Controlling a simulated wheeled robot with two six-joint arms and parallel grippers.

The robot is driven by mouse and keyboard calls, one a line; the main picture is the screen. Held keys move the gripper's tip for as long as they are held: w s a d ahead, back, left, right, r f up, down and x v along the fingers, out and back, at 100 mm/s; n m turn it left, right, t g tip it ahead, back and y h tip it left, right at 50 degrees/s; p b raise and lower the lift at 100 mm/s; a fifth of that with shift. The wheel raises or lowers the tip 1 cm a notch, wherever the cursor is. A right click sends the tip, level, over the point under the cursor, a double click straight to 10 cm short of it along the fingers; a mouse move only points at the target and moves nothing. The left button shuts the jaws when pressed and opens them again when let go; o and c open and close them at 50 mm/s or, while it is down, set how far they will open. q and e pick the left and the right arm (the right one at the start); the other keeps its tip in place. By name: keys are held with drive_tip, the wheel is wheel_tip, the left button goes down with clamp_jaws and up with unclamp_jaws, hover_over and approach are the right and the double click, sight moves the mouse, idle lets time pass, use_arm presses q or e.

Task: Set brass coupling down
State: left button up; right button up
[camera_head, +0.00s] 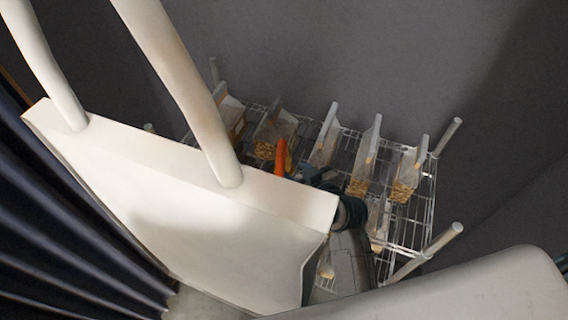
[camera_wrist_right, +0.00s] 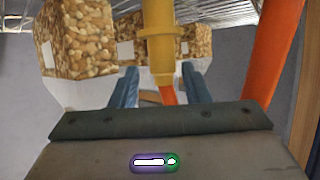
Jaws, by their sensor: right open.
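A yellow-brass tubular piece with a collar, which looks like the brass coupling (camera_wrist_right: 160,42), shows upright in the right wrist view. An orange-red section (camera_wrist_right: 167,96) continues below it. My right gripper (camera_wrist_right: 161,82) is open, with one blue-grey finger on each side of this piece and gaps visible between. In the head view my right gripper (camera_head: 318,174) is partly hidden behind a large white panel, near an orange piece (camera_head: 281,157). I cannot make out the coupling in the head view. My left gripper is not in view.
A wire rack (camera_head: 418,205) holds several pale scoop-like holders with brown chips (camera_head: 403,188). A large white panel (camera_head: 180,205) with two thick pale tubes fills the left. Dark ribbed folds (camera_head: 60,220) stand at far left. A thick orange bar (camera_wrist_right: 275,50) is close on the right.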

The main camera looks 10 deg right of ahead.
drive_tip(key=p+x, duration=0.2)
drive_tip(key=x, duration=0.2)
drive_tip(key=shift+a+p, duration=0.1)
drive_tip(key=shift+p, duration=0.2)
drive_tip(key=shift+w+a+f, duration=0.1)
drive_tip(key=shift+w+f, duration=0.25)
drive_tip(key=shift+w, duration=0.05)
drive_tip(key=c, duration=0.9)
